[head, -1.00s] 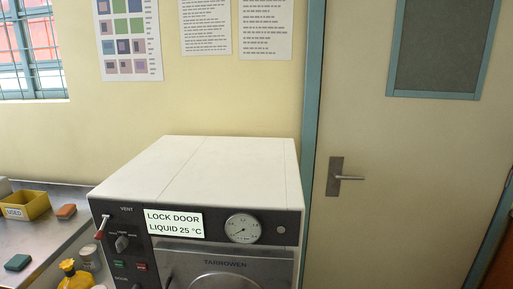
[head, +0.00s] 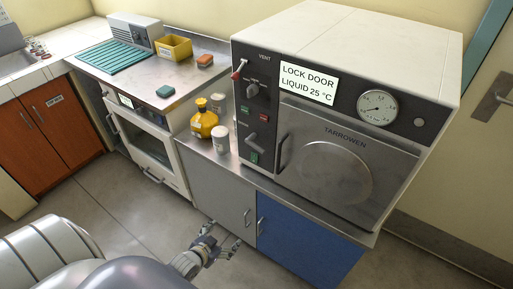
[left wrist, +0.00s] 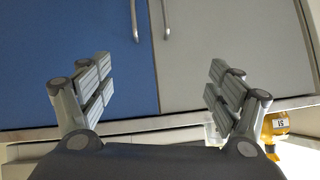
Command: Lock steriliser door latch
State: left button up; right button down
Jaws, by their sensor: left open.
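The steriliser (head: 345,165) stands on the counter, with a white top and a dark front panel. Its display (head: 308,82) reads "LOCK DOOR LIQUID 25 °C". The metal door (head: 345,140), marked TARROWEN, looks closed, with a vertical handle (head: 283,152) at its left edge. A grey lever (head: 257,143), which looks like the latch, sits on the panel left of the door. My left gripper (head: 222,249) is low in front of the cabinets, below the steriliser and apart from it. In the left wrist view the gripper (left wrist: 160,95) is open and empty. My right gripper is not in view.
A yellow bottle (head: 204,122) and a white-lidded jar (head: 220,139) stand left of the steriliser. Below are a grey cabinet door (head: 215,195) and a blue one (head: 300,245) with handles. An oven-like unit (head: 150,145) stands left. The floor in front is clear.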

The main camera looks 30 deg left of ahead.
pick_arm(q)
jog(key=w+a+r+t+b, duration=0.1)
jog(key=w+r+t, duration=0.1)
jog(key=w+r, duration=0.35)
jog(key=w+r+t, duration=0.2)
jog(key=w+r, duration=0.1)
jog(key=r, duration=0.6)
jog(key=m+t+h, duration=0.2)
jog(key=t, duration=0.1)
send_near(254, 145)
jog(key=w, duration=0.7)
jog(key=w+d, duration=0.1)
jog(key=w, duration=0.2)
jog(key=shift+w+f, duration=0.25)
jog(key=shift+w, duration=0.05)
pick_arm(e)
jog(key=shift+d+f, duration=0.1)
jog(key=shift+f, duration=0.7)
